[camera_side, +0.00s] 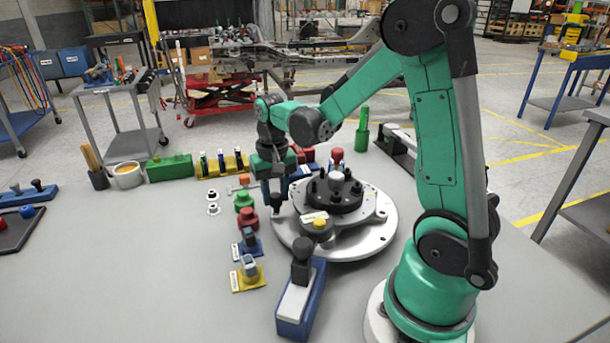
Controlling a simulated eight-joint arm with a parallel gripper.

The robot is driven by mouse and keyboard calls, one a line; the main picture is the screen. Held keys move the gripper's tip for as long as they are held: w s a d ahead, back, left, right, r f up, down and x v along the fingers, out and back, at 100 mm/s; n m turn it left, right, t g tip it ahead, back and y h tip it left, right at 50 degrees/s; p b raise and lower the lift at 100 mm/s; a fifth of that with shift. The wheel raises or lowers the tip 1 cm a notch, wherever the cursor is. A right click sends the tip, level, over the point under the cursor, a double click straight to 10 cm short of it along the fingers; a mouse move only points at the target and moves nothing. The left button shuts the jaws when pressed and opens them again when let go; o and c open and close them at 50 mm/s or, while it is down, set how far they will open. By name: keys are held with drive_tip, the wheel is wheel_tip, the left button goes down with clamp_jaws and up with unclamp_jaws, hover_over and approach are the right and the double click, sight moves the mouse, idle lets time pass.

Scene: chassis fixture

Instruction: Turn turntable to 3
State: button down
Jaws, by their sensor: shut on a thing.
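The turntable (372,232) is a round light-grey disc on the table, left of my arm's base. On it sits a dark round hub (335,203) with several black posts and a pale centre. My gripper (275,198) points down at the turntable's left edge. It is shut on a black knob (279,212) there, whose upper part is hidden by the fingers. Any position numbers on the turntable are too small to read.
A blue block with a black knob (302,283) stands in front of the turntable. Green and red knobs (246,210) and small blue and yellow fixtures (248,272) stand to its left. A green cylinder (362,132) stands behind. The table's left front is clear.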

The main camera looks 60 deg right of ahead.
drive_tip(key=d+m, duration=0.1)
drive_tip(key=m, duration=0.1)
drive_tip(key=w+d+m, duration=0.1)
drive_tip(key=d, duration=0.1)
drive_tip(key=d+m, duration=0.2)
drive_tip(key=shift+w+d+m, duration=0.2)
drive_tip(key=shift+w+m, duration=0.1)
drive_tip(key=d+m, duration=0.2)
drive_tip(key=m, duration=0.1)
drive_tip(key=shift+s+d, duration=0.1)
drive_tip(key=shift+d, duration=0.3)
drive_tip(key=shift+s+d+m, duration=0.2)
drive_tip(key=shift+d+m, duration=0.6)
drive_tip(key=c, duration=0.8)
unclamp_jaws()
drive_tip(key=shift+r, duration=2.8)
